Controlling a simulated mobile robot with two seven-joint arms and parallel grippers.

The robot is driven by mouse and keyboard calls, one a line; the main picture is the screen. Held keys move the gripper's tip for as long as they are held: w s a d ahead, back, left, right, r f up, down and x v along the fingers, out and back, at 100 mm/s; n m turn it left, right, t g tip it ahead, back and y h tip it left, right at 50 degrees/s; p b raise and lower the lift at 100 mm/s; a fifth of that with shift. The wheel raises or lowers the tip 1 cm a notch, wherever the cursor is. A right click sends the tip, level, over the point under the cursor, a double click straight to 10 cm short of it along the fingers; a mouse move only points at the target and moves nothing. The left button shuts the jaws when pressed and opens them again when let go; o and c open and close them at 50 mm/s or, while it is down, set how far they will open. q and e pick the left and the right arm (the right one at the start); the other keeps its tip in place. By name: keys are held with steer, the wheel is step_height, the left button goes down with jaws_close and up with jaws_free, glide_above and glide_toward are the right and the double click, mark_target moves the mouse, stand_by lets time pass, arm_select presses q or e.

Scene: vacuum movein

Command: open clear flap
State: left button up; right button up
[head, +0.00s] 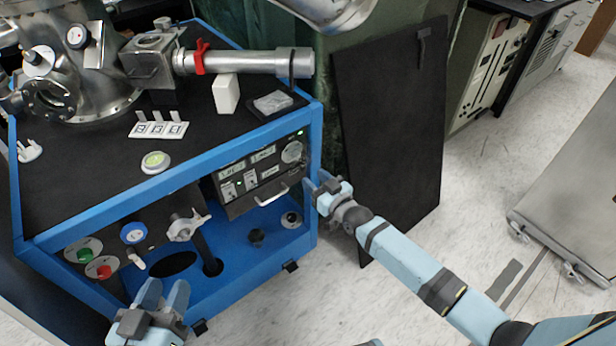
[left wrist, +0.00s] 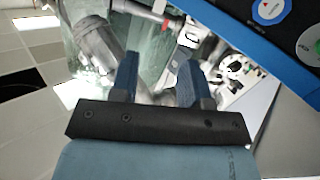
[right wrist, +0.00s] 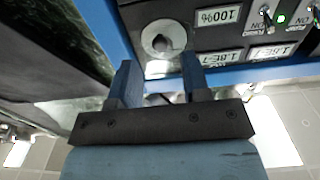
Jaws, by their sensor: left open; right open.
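I cannot make out the clear flap for certain. The control box (head: 262,172) on the blue cart has a round dial (head: 291,152), labelled readouts and a handle on its front. My right gripper (head: 322,186) is open and empty beside the box's right end. In the right wrist view its fingers (right wrist: 156,72) point at the panel, with the round dial (right wrist: 163,38) just beyond them. I cannot tell whether they touch anything. My left gripper (head: 166,288) is open and empty at the cart's front lower edge; its spread fingers also show in the left wrist view (left wrist: 160,68).
The blue cart frame (head: 318,235) borders the box. A black board (head: 395,135) leans behind my right arm. Green and red buttons (head: 90,262) and a blue knob (head: 134,232) are on the cart's left front. A metal tube (head: 250,62) lies on top.

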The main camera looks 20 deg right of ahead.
mark_target(305, 170)
steer(key=x, duration=0.3)
steer(key=shift+b, duration=0.3)
steer(key=shift+w+a, duration=0.1)
steer(key=shift+w, duration=0.15)
jaws_close()
arm_select(q)
steer(key=shift+d+r+t+h, duration=0.15)
steer(key=shift+r+t, duration=0.05)
steer(key=shift+r, duration=0.25)
steer(key=shift+d+r+t+h, duration=0.15)
steer(key=shift+r+t, duration=0.05)
steer(key=shift+r, duration=0.25)
steer(key=shift+p, duration=0.35)
arm_select(e)
steer(key=shift+r, duration=0.15)
